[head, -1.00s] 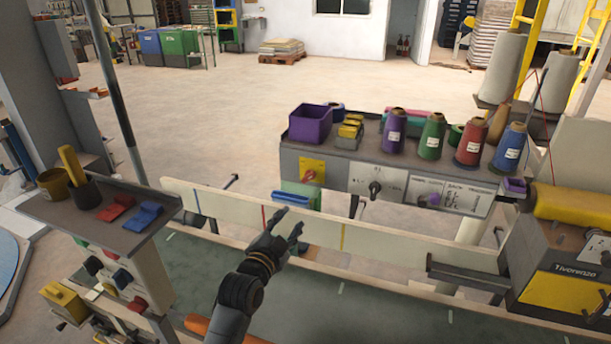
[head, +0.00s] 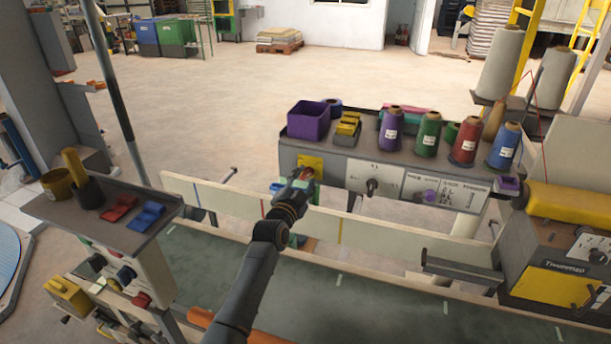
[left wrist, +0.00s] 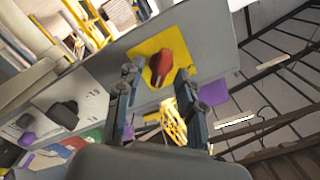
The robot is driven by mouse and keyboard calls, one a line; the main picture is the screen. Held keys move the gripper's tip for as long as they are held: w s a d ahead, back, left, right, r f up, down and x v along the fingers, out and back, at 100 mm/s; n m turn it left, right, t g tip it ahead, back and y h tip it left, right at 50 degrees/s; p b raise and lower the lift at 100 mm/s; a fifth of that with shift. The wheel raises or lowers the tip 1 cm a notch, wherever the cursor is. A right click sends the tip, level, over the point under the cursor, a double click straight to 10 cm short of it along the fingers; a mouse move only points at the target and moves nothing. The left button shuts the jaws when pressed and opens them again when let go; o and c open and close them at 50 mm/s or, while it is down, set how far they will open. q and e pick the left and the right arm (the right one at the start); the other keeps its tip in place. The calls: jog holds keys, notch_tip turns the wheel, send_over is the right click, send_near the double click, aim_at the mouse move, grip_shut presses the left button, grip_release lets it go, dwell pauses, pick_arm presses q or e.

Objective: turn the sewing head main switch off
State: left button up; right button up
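The main switch is a red rotary knob (left wrist: 160,66) on a yellow plate (left wrist: 144,50), on the front face of the grey control box. In the head view the yellow plate (head: 310,162) shows above my left gripper (head: 298,184), which hides part of the knob. In the left wrist view my left gripper (left wrist: 158,84) is open, with one finger on each side of the knob. I cannot tell whether the fingers touch it. The knob sits tilted in this turned view. My right gripper is not in view.
A purple bin (head: 308,122) and several thread cones, such as the green one (head: 428,136), stand on top of the box. A black knob (head: 371,186) is to the right on the same face. A long pale rail (head: 380,243) runs below. A small tool shelf (head: 70,211) stands at left.

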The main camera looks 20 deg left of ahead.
pick_arm(q)
jog(key=shift+w, duration=0.7)
jog(key=shift+s, duration=0.1)
jog(key=shift+c, duration=0.2)
jog(key=c, duration=0.7)
grip_shut()
